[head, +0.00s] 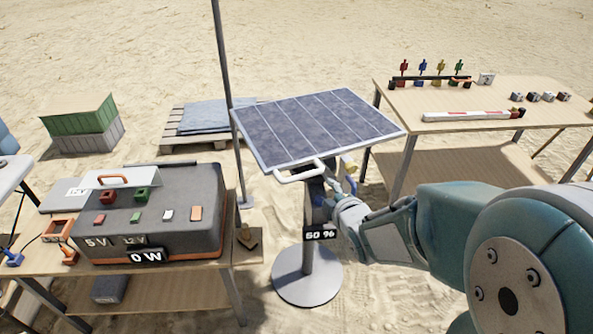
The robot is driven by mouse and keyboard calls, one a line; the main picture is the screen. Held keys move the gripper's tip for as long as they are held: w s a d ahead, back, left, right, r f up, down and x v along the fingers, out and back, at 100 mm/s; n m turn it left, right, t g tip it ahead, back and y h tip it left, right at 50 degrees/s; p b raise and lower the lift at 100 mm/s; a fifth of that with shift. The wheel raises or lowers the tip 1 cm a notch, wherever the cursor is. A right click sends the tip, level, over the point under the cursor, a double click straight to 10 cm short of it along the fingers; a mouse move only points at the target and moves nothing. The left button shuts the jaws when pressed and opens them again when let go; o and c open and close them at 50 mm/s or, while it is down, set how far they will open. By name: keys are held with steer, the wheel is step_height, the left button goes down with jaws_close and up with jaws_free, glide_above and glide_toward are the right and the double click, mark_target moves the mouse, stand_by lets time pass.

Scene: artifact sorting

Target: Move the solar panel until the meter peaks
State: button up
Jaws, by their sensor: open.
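The solar panel (310,125) is a dark blue, silver-framed panel, tilted on a grey stand with a round base (307,278). A pale handle (300,172) sticks out from its near edge. A tag on the stand (320,233) appears to read 50 %. The meter label (146,256) on the front of the dark grey power box (190,235) reads 0 W. My gripper (343,183) is open beside the panel's near edge, just right of the handle. Its fingers are small and partly hidden, and I cannot tell whether they touch the handle or the stand.
The power box stands on a wooden table (245,250) at the left. A second wooden table (480,98) at the right holds coloured levers, a white-and-red bar and several small blocks. A thin pole (222,60) rises behind the panel. A pallet and a green-topped crate (80,125) stand on sand behind.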

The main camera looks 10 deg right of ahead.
mark_target(298, 175)
steer(key=w+a+f+n+y, duration=0.1)
steer(key=w+a, duration=0.1)
steer(key=w, duration=0.1)
steer(key=w+a+f+n+t, duration=0.1)
steer(key=w+a+f+n, duration=0.1)
steer(key=w, duration=0.2)
steer(key=w+a+f+n+y, duration=0.1)
steer(key=w+a, duration=0.1)
steer(key=w, duration=0.2)
steer(key=shift+f+y, duration=0.25)
steer(key=shift+y, duration=0.05)
jaws_close()
